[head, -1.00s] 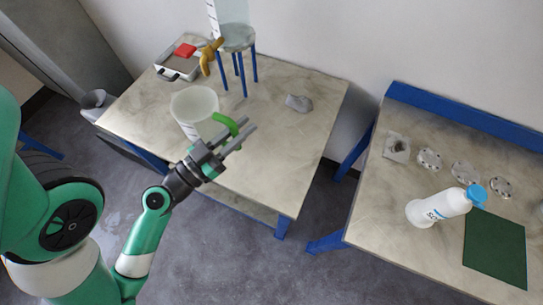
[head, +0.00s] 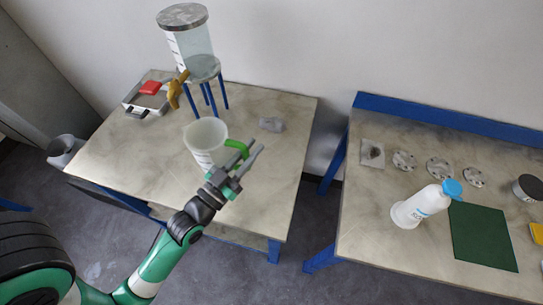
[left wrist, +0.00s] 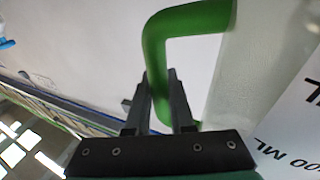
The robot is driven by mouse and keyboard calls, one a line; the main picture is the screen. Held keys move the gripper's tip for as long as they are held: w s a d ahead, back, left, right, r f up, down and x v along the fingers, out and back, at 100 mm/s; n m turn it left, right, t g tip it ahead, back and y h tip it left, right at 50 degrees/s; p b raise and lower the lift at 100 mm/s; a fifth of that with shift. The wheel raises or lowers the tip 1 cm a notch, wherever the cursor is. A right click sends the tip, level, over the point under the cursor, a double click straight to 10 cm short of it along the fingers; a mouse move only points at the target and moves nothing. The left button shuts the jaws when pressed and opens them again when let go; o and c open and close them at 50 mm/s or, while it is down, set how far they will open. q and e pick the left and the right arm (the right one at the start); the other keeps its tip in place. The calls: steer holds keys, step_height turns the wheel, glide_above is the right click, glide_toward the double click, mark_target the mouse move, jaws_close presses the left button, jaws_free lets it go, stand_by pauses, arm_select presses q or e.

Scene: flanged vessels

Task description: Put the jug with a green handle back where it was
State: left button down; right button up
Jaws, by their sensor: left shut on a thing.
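The jug (head: 205,149) is translucent white with a green handle (head: 238,147) on its right side. It is over the left table (head: 262,200), in front of the vessel stand. My left gripper (head: 248,164) is shut on the green handle, to the right of the jug. In the left wrist view the handle (left wrist: 160,55) passes between the fingers (left wrist: 160,105), and the jug's printed wall (left wrist: 285,120) fills the right side. I cannot tell whether the jug's base touches the table. My right gripper is not in view.
A case (head: 135,108) holds a red item (head: 149,88). The right table holds a wash bottle (head: 408,213) and green mat (head: 483,240).

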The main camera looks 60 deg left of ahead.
arm_select(q)
steer(key=w+f+b, duration=0.5)
steer(key=f+b, duration=0.4)
steer(key=shift+w+f+b, duration=0.25)
steer(key=shift+w+b, duration=0.1)
steer(key=shift+d, duration=0.1)
steer(key=shift+f+b, duration=0.55)
steer(key=shift+b, duration=0.05)
steer(key=shift+f, duration=0.1)
steer(key=c, duration=0.8)
jaws_free()
